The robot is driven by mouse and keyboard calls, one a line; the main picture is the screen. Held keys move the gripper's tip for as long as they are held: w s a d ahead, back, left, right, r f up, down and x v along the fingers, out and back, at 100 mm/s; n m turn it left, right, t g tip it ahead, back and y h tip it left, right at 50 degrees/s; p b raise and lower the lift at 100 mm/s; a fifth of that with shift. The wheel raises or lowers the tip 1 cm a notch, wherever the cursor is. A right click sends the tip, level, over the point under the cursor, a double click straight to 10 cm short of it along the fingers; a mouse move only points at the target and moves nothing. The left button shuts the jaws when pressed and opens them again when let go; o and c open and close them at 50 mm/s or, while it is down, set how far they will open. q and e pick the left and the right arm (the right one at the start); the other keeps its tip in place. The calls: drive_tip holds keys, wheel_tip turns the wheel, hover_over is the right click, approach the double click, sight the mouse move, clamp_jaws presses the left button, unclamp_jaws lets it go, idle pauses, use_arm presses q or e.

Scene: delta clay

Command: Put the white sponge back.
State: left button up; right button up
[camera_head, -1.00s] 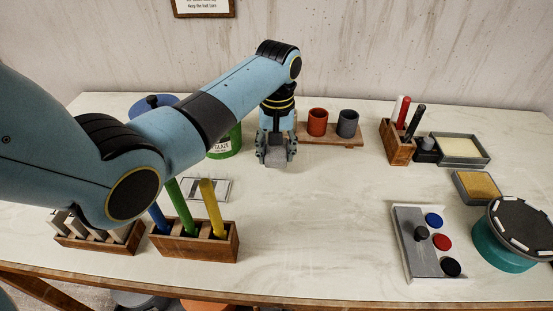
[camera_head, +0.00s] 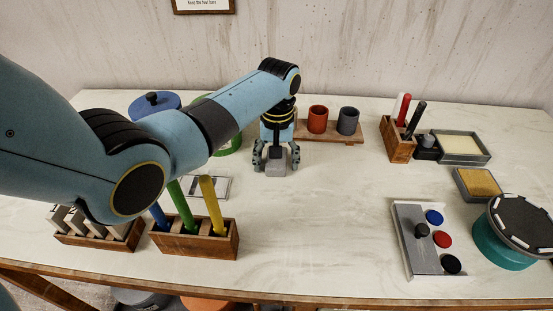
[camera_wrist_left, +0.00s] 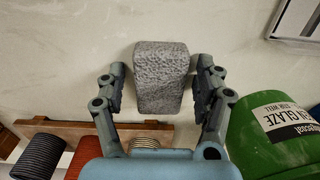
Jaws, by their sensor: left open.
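A light grey, rough block (camera_head: 275,169), the only thing like a sponge near my gripper, sits on the table between the fingers of my left gripper (camera_head: 277,166). In the left wrist view the same block (camera_wrist_left: 161,82) lies between the two spread fingers (camera_wrist_left: 160,72), with a gap on each side. The left gripper is open and points down. A pale cream slab (camera_head: 460,146) lies in a grey tray (camera_head: 487,158) at the right back; I cannot tell whether it is a sponge. My right gripper is not in view.
A wooden board with a red cup (camera_head: 317,120) and a grey cup (camera_head: 348,121) stands just behind the gripper. A green glaze tub (camera_wrist_left: 275,135) is close beside it. Wooden holders (camera_head: 198,244) stand at the front left. The middle of the table is clear.

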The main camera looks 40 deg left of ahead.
use_arm(q)
drive_tip(key=shift+r, duration=0.1)
wheel_tip(320, 180, up, 12)
drive_tip(key=shift+p, duration=0.35)
drive_tip(key=shift+d, duration=0.1)
idle(0.4)
